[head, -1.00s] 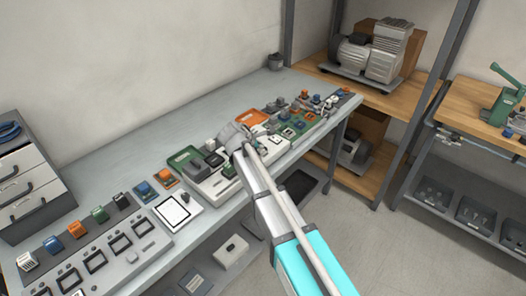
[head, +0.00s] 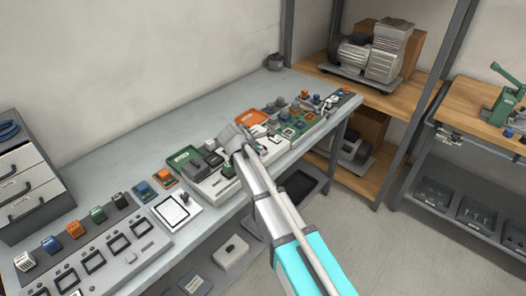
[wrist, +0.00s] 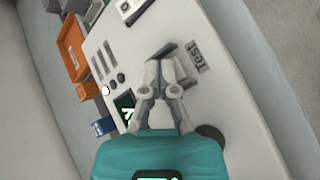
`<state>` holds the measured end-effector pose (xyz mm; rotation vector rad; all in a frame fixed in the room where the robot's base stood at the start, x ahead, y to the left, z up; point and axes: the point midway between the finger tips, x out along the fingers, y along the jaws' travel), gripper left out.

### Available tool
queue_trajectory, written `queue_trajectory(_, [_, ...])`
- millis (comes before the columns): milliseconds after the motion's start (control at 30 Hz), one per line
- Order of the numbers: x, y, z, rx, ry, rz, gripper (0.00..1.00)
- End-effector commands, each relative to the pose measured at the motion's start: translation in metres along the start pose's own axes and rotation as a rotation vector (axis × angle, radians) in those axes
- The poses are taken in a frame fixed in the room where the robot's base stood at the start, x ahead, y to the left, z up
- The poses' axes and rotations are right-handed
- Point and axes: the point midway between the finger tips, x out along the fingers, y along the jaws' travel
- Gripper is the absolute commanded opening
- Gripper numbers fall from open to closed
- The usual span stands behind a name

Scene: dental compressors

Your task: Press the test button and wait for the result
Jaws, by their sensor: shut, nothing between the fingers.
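The test unit is a pale panel (wrist: 224,92) that fills the middle of the wrist view. A small dark-green screen (wrist: 125,106) with a white mark, too covered to read, shows left of my fingers. My gripper (wrist: 165,62) is shut and empty, its fingertips over the panel beside the label. No test button shows clearly; the fingers may hide it, and I cannot tell whether they touch the panel. In the head view my gripper (head: 236,143) is over the unit on the bench, mostly hidden by its own wrist.
An orange tray (wrist: 74,61) and a blue block (wrist: 104,127) lie beside the panel. On the grey bench (head: 130,135) are a green tray (head: 183,157), a white tablet-like plate (head: 178,209) and several coloured blocks.

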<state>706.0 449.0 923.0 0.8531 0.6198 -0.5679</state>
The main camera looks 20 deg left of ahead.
Motion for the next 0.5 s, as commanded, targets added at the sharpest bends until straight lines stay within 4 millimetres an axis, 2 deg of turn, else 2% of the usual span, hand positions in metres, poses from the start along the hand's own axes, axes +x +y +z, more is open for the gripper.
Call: queue_trajectory(500, [-0.0038,0.0027,0.0023,0.0,0.001,0.0,0.0])
